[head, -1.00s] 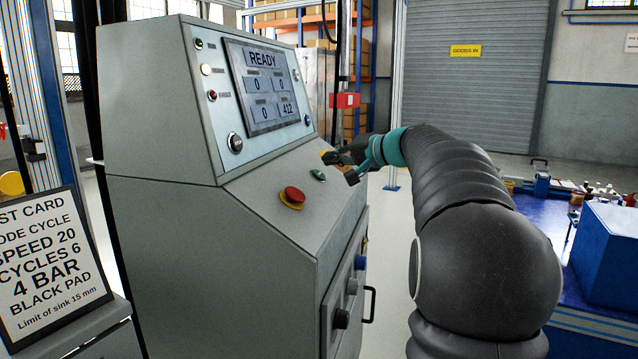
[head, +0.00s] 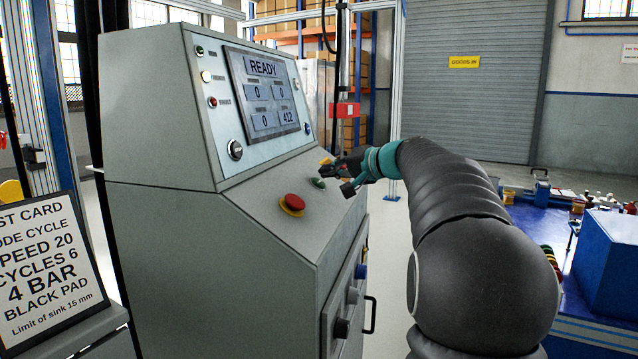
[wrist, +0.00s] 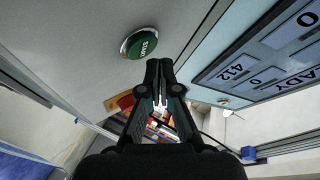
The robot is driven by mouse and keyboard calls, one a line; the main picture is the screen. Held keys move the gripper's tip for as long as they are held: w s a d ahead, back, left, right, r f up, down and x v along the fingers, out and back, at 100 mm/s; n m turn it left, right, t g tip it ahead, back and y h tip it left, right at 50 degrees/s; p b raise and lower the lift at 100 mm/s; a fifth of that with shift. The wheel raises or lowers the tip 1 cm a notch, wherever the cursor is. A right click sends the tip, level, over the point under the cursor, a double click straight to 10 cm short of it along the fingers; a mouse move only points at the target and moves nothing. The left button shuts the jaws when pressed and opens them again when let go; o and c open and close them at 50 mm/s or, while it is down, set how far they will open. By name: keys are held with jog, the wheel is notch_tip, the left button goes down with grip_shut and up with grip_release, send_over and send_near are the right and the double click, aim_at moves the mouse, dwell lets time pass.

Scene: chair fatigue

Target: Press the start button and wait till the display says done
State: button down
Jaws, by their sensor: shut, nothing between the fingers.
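The green start button (head: 319,183) sits on the sloped panel of the grey control cabinet (head: 260,215). In the wrist view the button (wrist: 141,43) reads START and looks unpressed or its depth cannot be told. The display (head: 264,92) on the upper face says READY, with 0, 0, 0 and 412 below. Part of it shows in the wrist view (wrist: 262,62). My gripper (head: 328,170) is shut and empty, just beyond the button over the panel. In the wrist view its closed fingertips (wrist: 158,66) are close to the button, apart from it in the picture.
A red mushroom button (head: 294,202) stands on the panel left of the start button. A test card (head: 45,265) leans at the left. A blue bench (head: 535,235) with a blue box (head: 608,265) is at the right. Floor shows behind my arm.

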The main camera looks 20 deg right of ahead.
jog(key=shift+f, duration=0.15)
dwell(0.6)
jog(key=shift+w+a+f+b, duration=0.1)
jog(key=shift+a+f+b, duration=0.1)
jog(key=shift+b, duration=0.3)
jog(key=shift+w+a+f+b, duration=0.15)
jog(key=shift+f+b, duration=0.2)
dwell(0.6)
jog(key=shift+r, duration=0.1)
jog(key=shift+s+d+r+p, duration=0.3)
jog(key=shift+d+r+p, duration=0.05)
jog(key=shift+r, duration=0.25)
jog(key=shift+r, duration=0.15)
jog(key=r+p, duration=0.1)
jog(key=s+d+r, duration=0.1)
jog(key=d+r+p, duration=0.1)
jog(key=r, duration=0.1)
jog(key=shift+s+p, duration=0.3)
jog(key=shift+s, duration=0.1)
dwell(0.8)
